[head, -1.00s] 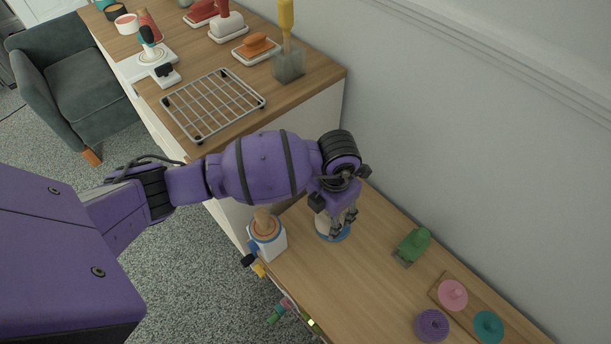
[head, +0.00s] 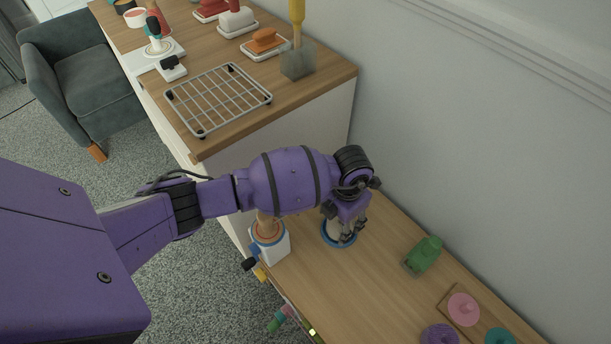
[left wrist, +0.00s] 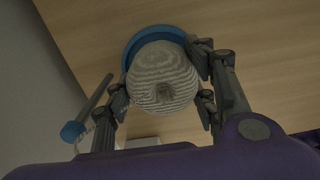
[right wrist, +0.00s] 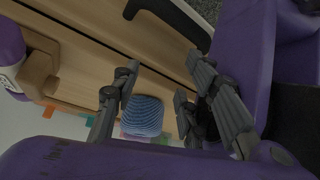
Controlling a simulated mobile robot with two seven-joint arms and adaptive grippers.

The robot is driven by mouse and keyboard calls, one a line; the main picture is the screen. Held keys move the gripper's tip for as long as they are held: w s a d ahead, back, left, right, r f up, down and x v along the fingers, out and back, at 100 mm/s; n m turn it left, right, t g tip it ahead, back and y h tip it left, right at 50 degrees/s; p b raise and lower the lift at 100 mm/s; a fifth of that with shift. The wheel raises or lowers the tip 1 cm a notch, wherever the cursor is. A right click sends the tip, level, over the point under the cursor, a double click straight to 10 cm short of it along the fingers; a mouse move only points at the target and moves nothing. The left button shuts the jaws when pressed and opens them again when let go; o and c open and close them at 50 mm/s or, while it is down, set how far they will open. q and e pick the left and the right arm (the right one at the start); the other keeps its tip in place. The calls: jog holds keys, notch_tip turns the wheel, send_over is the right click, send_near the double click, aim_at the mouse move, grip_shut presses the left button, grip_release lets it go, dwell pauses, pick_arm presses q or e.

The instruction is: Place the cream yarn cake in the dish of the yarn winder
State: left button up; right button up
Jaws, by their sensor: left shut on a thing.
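My left gripper (head: 346,230) is shut on the cream yarn cake (left wrist: 161,78), a pale ribbed ball with a small hollow in its end. In the head view the fingers mostly hide the cake (head: 335,228). It is right over a blue round rim (head: 338,243), also behind it in the left wrist view (left wrist: 130,50); I cannot tell whether they touch. A white-based device (head: 272,247) with a blue-rimmed round top and wooden post, possibly the yarn winder, stands left of it. My right gripper (right wrist: 158,90) is open, seen only in its wrist view.
A green object (head: 424,254), a pink disc (head: 463,308) and a purple ring (head: 440,336) are to the right on the table. A wire rack (head: 218,98) is on the counter behind. A blue ribbed thing (right wrist: 143,117) shows between my right fingers.

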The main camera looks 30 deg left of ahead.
pick_arm(q)
jog(key=o, duration=0.8)
jog(key=shift+w, duration=0.15)
jog(key=shift+o, duration=0.3)
pick_arm(e)
jog(key=shift+s, duration=0.15)
jog(key=shift+s, duration=0.15)
pick_arm(q)
notch_tip(320, 180, up, 11)
jog(key=p, duration=0.3)
jog(key=shift+r, duration=0.65)
pick_arm(e)
jog(key=r, duration=0.3)
jog(key=shift+s, duration=0.3)
